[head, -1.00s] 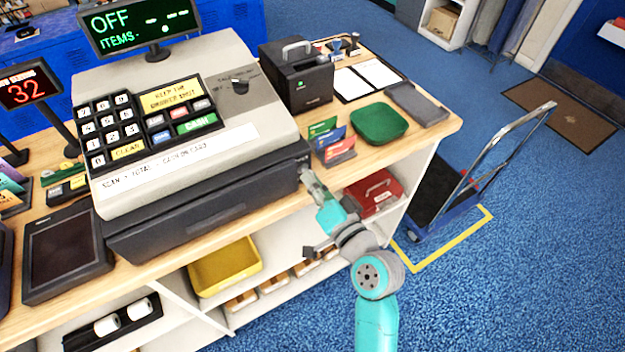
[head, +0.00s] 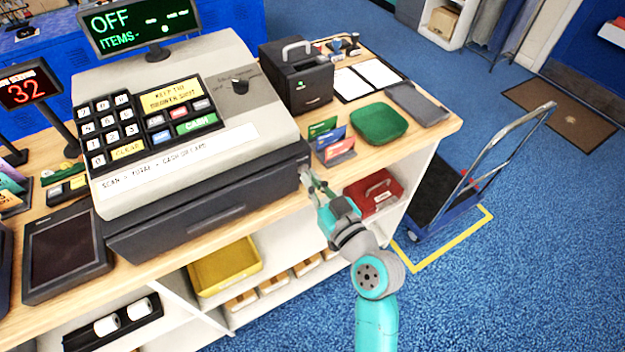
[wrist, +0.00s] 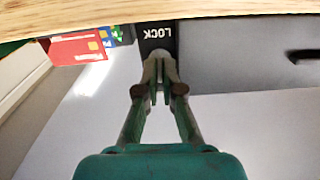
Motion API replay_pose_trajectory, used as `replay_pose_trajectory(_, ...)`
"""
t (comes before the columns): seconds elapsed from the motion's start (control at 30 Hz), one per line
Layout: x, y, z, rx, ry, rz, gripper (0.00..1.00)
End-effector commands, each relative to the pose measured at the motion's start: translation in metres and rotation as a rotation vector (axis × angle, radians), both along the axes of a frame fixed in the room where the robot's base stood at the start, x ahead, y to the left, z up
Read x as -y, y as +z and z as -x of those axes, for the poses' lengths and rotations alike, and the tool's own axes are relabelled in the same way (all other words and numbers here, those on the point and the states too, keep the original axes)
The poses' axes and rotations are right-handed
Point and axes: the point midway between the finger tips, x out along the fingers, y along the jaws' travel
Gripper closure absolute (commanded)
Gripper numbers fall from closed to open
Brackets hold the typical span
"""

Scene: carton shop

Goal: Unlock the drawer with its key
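The dark cash drawer (head: 205,215) sits under the register on the counter, with its front closed flush. A dark plate lettered LOCK (wrist: 158,35) shows upside down in the wrist view, beside the grey drawer front (wrist: 235,55). My gripper (head: 306,177) is at the drawer's right end. In the wrist view its fingertips (wrist: 160,75) are close together with a narrow gap, right in front of the LOCK plate. The fingertips hide the keyhole area. I cannot make out a key, so I cannot tell whether one is between the fingers.
The register (head: 190,120) stands above the drawer. A red box (head: 376,190) and a yellow bin (head: 226,270) are on the shelves below. A trolley (head: 450,190) stands on the floor right.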

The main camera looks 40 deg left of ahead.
Motion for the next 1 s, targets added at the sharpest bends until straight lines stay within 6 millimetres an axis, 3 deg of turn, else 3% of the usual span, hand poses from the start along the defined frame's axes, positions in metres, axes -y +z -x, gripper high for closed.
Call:
replay_pose_trajectory(0.63,0.0004,-0.0016,0.0,0.045,0.0,0.022,1.0)
replay_pose_trajectory(0.73,0.0004,-0.0016,0.0,0.045,0.0,0.022,0.72)
replay_pose_trajectory(1.0,0.0002,-0.0006,0.0,0.046,0.0,0.02,0.7)
